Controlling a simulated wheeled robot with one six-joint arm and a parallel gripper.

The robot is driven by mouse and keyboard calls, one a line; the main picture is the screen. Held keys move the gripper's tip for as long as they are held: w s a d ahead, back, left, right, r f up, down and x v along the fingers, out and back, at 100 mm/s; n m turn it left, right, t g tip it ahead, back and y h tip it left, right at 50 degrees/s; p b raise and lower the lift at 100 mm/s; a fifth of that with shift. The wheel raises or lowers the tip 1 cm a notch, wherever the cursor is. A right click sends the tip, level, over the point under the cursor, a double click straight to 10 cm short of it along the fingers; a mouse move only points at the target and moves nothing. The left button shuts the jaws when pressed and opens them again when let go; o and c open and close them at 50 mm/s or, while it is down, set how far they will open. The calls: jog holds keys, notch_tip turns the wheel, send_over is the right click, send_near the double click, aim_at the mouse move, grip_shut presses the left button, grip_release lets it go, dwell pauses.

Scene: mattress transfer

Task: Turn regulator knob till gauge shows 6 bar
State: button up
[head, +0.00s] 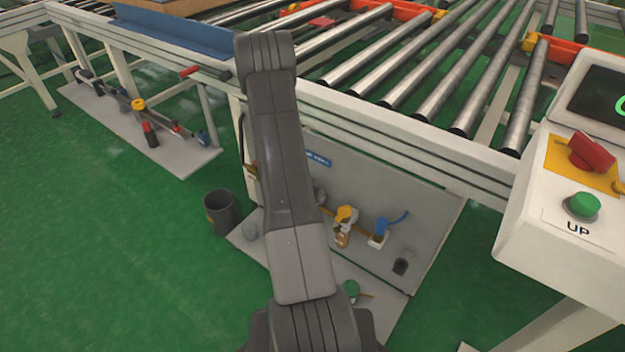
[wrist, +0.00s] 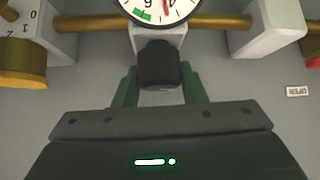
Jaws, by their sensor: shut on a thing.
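In the wrist view the black regulator knob (wrist: 158,66) sits on a pale block in the middle. My gripper (wrist: 160,84) has its green fingers on either side of the knob and is shut on it. The white round gauge (wrist: 155,10) is just beyond the knob, cut off by the top edge. Its red needle and a green band show, but the full scale does not, so I cannot tell the exact reading. In the head view my arm hides the gripper, knob and gauge.
A brass pipe (wrist: 95,24) runs along the panel (head: 400,215), with a brass-coloured part (wrist: 22,78) at left. Yellow (head: 346,214) and blue (head: 382,228) handles stand right of my arm. The roller conveyor (head: 420,155) is above; a dark bin (head: 221,211) stands left.

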jog(key=shift+r+m+g+h+p, duration=0.3)
jog(key=shift+m+g+h+p, duration=0.55)
jog(key=shift+p, duration=1.4)
jog(key=shift+f+m+h+p, duration=0.15)
jog(key=shift+m+h+p, duration=0.1)
jog(key=shift+m+p, duration=0.85)
jog(key=shift+f+m+g+p, duration=0.15)
jog(key=shift+m+g+p, duration=0.1)
jog(key=shift+m+p, duration=0.15)
jog(key=o, duration=1)
jog(key=p+v, duration=0.2)
jog(key=v, duration=1.2)
jog(key=shift+a+f, duration=0.2)
